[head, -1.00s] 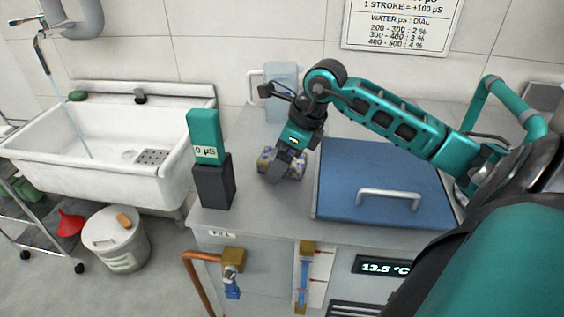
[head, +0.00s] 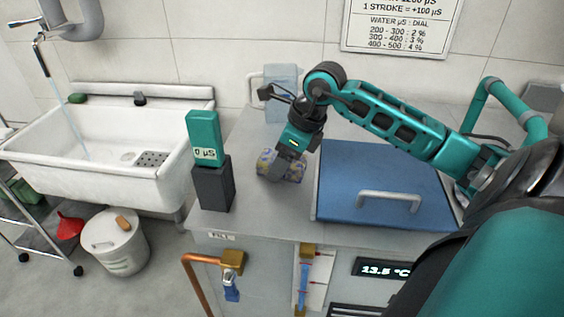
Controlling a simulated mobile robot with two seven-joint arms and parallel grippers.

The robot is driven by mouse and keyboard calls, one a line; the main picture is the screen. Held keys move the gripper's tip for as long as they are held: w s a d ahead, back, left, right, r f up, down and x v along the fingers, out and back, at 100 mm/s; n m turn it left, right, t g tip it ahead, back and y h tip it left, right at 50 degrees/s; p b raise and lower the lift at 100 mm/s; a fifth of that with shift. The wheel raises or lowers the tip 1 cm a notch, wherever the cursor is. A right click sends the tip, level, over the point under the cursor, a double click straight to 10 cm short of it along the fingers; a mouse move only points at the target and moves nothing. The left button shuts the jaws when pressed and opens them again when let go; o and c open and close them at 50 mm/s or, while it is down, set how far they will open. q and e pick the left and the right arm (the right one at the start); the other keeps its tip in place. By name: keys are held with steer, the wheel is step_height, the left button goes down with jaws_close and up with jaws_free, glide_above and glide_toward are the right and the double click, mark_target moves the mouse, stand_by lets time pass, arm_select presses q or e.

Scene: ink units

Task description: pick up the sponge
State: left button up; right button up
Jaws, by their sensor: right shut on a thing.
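The sponge (head: 296,170), a small block mottled in yellow and blue-violet, lies on the grey counter left of the blue lid. My right gripper (head: 279,171) reaches down over it from above and is shut on it. The fingers cover the middle of the sponge, and its two ends show on either side. It appears to rest on the counter still. My left gripper is not in view.
A teal meter (head: 205,138) on a dark block (head: 214,184) stands at the counter's left edge. The blue lid (head: 375,170) with a handle is right of the sponge. A clear jug (head: 282,92) stands behind. The sink (head: 110,155) is at left.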

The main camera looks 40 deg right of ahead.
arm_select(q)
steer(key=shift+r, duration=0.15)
arm_select(e)
steer(key=shift+r, duration=0.5)
arm_select(q)
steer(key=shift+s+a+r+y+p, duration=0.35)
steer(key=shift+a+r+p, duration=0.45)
steer(key=shift+p, duration=1.3)
arm_select(e)
step_height(320, 180, up, 19)
steer(key=shift+r, duration=0.1)
steer(key=o, duration=0.5)
steer(key=shift+c, duration=0.2)
steer(key=c, duration=0.4)
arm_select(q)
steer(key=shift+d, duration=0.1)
